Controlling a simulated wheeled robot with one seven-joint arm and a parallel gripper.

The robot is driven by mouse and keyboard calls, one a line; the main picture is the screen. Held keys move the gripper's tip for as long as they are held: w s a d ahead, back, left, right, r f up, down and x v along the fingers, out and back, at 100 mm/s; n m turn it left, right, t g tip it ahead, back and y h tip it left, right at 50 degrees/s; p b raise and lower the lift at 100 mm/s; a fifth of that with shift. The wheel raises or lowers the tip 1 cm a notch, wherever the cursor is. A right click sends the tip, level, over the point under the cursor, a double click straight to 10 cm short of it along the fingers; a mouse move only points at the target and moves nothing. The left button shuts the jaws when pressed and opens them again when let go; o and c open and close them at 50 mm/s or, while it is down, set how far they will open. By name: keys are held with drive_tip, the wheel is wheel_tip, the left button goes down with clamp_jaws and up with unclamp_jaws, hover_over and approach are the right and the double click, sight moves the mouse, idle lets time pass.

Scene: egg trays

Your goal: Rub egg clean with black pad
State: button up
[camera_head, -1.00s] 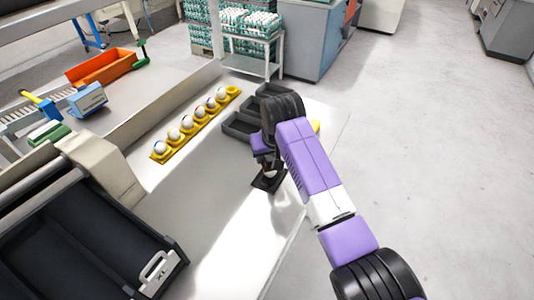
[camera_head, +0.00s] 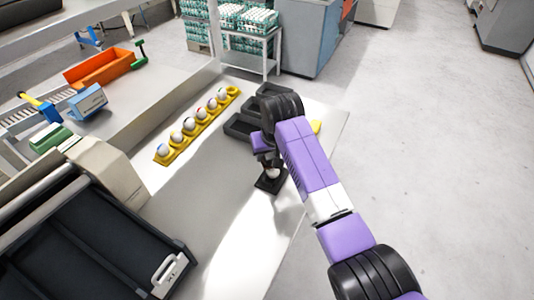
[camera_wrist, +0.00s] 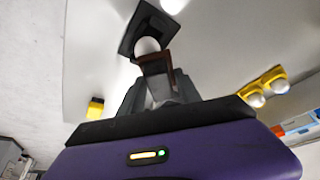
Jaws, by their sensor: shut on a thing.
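My gripper (camera_head: 268,164) is shut on a white egg (camera_head: 273,173) and holds it at the black pad (camera_head: 272,184) on the white table. In the wrist view the egg (camera_wrist: 147,46) shows beyond the fingers of my gripper (camera_wrist: 155,66), with the black pad (camera_wrist: 138,18) right behind it. I cannot tell whether the egg touches the pad. The side of the egg facing the pad is hidden.
A yellow holder (camera_head: 185,146) with several eggs stands to the left on the table. Dark trays (camera_head: 240,129) lie behind my gripper. The table between holder and pad is clear.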

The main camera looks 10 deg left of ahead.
drive_tip(key=shift+r+p, duration=2)
drive_tip(key=shift+r, duration=1.3)
